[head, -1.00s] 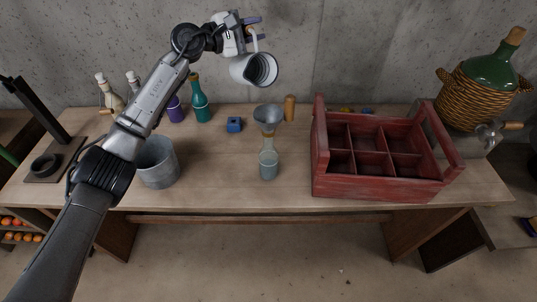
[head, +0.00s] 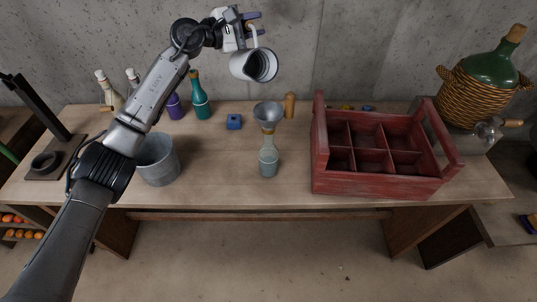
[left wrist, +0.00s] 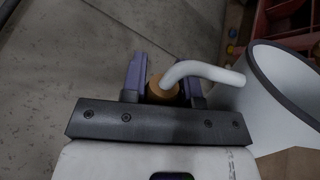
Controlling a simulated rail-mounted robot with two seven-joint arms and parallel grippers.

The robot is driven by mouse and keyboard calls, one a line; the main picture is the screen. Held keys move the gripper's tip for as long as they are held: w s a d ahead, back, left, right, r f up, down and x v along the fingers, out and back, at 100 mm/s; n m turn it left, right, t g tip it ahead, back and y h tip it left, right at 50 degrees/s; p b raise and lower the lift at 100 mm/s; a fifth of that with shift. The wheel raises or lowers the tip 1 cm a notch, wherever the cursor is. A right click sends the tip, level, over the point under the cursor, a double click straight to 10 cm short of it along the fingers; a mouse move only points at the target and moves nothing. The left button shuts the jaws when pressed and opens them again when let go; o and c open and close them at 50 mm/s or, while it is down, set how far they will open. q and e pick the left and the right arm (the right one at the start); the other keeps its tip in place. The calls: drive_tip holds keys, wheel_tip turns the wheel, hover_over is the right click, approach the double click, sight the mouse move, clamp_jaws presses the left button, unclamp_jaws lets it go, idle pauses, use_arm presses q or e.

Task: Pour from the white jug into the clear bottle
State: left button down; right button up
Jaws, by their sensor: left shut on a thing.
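The white jug (head: 241,66) has a dark rim and is held high above the back of the table, tilted with its mouth facing right and towards the camera. My left gripper (head: 255,24) is shut on its handle. In the left wrist view the fingers (left wrist: 163,80) close round a tan piece at the end of the curved white handle (left wrist: 205,70), and the jug (left wrist: 285,100) fills the right side. The clear bottle (head: 268,163) stands upright at mid-table, with a grey metal funnel (head: 268,112) at its neck. The jug is above and behind the funnel. My right gripper is out of view.
A red wooden crate (head: 380,185) stands right of the bottle. A grey bucket (head: 158,162) is at left under my arm. A blue block (head: 234,122), a wooden peg (head: 290,105) and a teal bottle (head: 201,103) stand behind. A wicker-covered green demijohn (head: 478,95) is far right.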

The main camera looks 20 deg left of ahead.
use_arm(q)
wheel_tip(320, 180, up, 7)
drive_tip(key=p, duration=0.3)
drive_tip(key=shift+f, duration=0.2)
idle(0.3)
drive_tip(key=n+p, duration=1.2)
drive_tip(key=shift+n, duration=0.4)
idle(0.6)
